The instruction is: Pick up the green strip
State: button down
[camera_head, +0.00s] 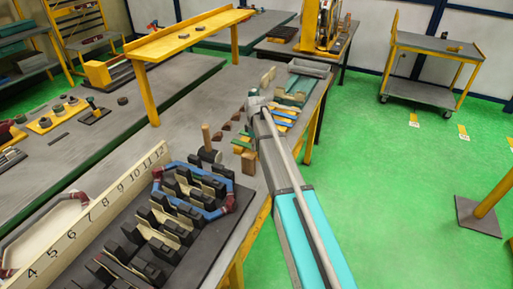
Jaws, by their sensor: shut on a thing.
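My arm reaches from the bottom centre up to the far part of the long grey table, and its wrist is beside the row of coloured strips. My gripper (252,122) is below the wrist, small and mostly hidden by my own arm. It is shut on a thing. A short green strip (242,144) shows just left of the arm, above a tan block; its right end is hidden behind the arm, and the fingers' contact with it is not clear. Blue and yellow strips (286,113) and longer green ones (290,98) lie right of the wrist.
A dark stator fixture (170,225) with a blue-and-red coil stands in front, beside a numbered board (100,212). A wooden peg (206,134) and several brown pieces (225,126) are left of the wrist. A yellow shelf (190,35) stands behind. Green floor is open at right.

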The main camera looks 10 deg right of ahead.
jog(key=shift+r, duration=0.15)
dwell(0.3)
notch_tip(320, 180, up, 2)
jog(key=shift+r+p, duration=0.1)
jog(key=shift+p, duration=1.15)
jog(key=s+a+r+p, duration=0.2)
jog(key=s+r+p, duration=0.8)
jog(key=s, duration=0.3)
jog(key=shift+s+a+r, duration=0.25)
jog(key=shift+s+a, duration=0.15)
jog(key=shift+f, duration=0.1)
jog(key=shift+w+f+b, duration=0.1)
jog(key=shift+f+b, duration=0.45)
jog(key=shift+f, duration=0.2)
